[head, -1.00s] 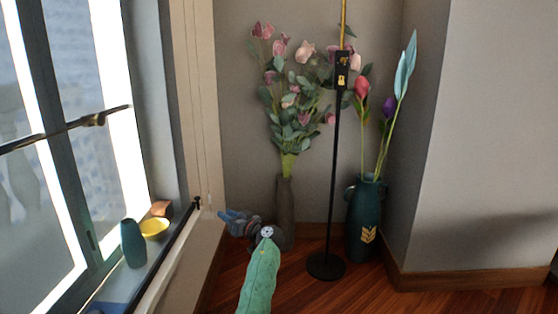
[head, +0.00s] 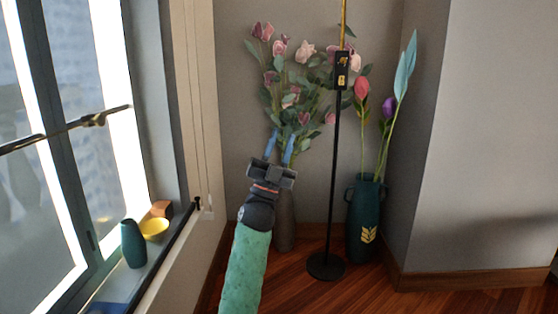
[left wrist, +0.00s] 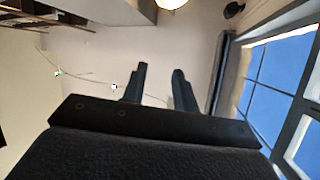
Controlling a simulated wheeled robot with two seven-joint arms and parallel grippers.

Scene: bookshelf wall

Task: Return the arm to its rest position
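My left gripper (head: 280,147) is raised in the middle of the head view, in front of the brown vase and its pink flowers. Its two blue fingers point up and stand apart with nothing between them. In the left wrist view the two fingers (left wrist: 157,88) are also apart and empty, facing the ceiling and the upper window. My green-sleeved left forearm (head: 246,268) rises from the bottom edge. My right gripper is in neither view.
A black lamp stand (head: 334,180) and a teal vase (head: 363,222) stand right of the arm. The brown vase (head: 286,225) is partly hidden behind my gripper. A window sill at left holds a small teal vase (head: 133,243), a yellow bowl (head: 154,228) and a brown block (head: 162,209).

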